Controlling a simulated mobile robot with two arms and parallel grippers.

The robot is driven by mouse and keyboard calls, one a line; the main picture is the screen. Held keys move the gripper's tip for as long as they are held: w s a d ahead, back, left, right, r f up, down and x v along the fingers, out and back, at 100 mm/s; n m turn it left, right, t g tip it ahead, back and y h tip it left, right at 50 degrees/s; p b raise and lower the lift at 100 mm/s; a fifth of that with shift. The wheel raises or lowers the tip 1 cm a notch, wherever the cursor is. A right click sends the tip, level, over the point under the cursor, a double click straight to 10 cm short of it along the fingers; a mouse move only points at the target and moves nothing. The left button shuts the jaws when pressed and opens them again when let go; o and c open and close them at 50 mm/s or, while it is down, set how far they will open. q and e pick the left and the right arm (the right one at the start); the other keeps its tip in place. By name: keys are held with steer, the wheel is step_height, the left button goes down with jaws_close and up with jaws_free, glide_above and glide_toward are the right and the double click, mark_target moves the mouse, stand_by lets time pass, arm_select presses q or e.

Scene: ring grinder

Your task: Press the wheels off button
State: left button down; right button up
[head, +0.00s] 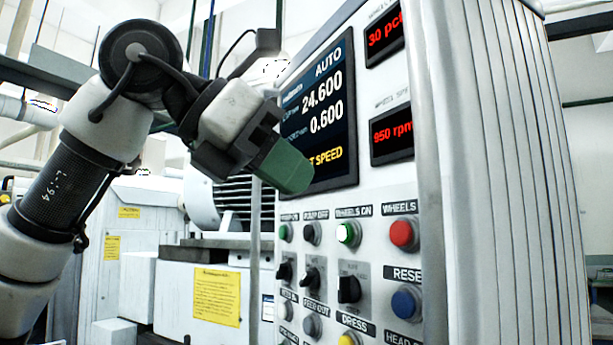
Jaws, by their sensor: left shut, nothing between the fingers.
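The wheels off button is most likely the red round button (403,233) at the right side of the control panel (375,200); the label above it reads "WHEELS" and the rest of the label is cut off at the panel's edge. My left gripper (290,168) is shut and empty, with green fingertips. It is in front of the lower part of the panel's screen, up and to the left of the red button and apart from it. My right gripper is not in view.
The green wheels on button (348,234) sits left of the red one. A blue reset button (406,302) is below it. Black rotary knobs (349,289) and a yellow button (348,339) are lower. The screen (322,110) shows numbers. A ribbed grey cover (510,180) borders the panel.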

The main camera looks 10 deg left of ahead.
arm_select(q)
steer(key=p, duration=0.1)
glide_toward(396, 231)
step_height(396, 231, down, 3)
steer(key=d, duration=0.2)
steer(key=w+d+p, duration=0.2)
steer(key=shift+w+d+f, duration=0.15)
steer(key=shift+w+f, duration=0.1)
steer(key=shift+w, duration=0.15)
steer(key=shift+w+d+f, duration=0.15)
steer(key=shift+w+d, duration=0.1)
steer(key=shift+d, duration=0.05)
